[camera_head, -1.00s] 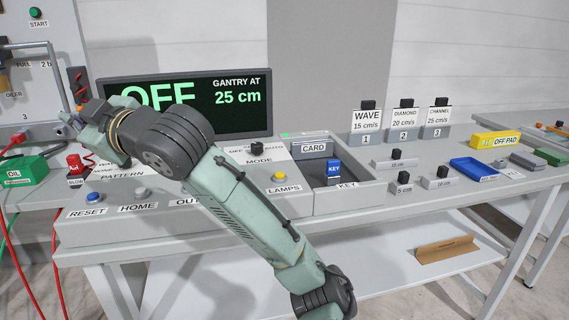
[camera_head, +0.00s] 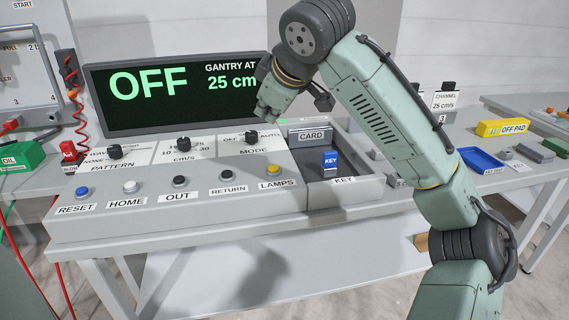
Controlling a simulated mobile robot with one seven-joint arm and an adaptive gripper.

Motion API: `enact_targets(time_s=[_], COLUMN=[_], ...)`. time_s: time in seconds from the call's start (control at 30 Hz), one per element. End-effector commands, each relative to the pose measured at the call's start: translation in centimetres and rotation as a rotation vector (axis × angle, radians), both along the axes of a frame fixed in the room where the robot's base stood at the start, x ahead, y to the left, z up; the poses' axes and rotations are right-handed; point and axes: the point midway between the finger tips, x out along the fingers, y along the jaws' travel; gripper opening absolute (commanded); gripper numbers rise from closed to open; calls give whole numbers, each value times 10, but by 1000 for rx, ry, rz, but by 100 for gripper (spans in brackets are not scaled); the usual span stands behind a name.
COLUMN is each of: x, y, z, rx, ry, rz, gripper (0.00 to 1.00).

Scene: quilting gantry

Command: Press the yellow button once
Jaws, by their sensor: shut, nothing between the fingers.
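The yellow button (camera_head: 273,170) sits on the sloped front of the grey console, above the LAMPS label (camera_head: 277,184). It is in full view with nothing over it in the picture. My gripper (camera_head: 265,112) is shut and empty. It shows above the button in the picture, in front of the right part of the display and near the MODE knob (camera_head: 252,138). It appears apart from the button; the exact gap is hard to judge.
Blue RESET (camera_head: 81,192), white HOME (camera_head: 131,187) and dark OUT (camera_head: 179,182) and RETURN (camera_head: 227,175) buttons line up left of the yellow one. A recess with a blue key (camera_head: 330,158) lies right. The display (camera_head: 150,110) reads OFF, gantry at 25 cm.

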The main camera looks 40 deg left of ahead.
Motion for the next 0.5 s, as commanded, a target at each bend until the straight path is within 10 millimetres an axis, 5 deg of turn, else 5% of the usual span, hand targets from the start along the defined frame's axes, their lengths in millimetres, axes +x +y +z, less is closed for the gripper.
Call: enact_targets(time_s=[0.5], x=[0], y=[0], z=[-12], rx=[1], ry=[-1], rz=[0], gripper=[0])
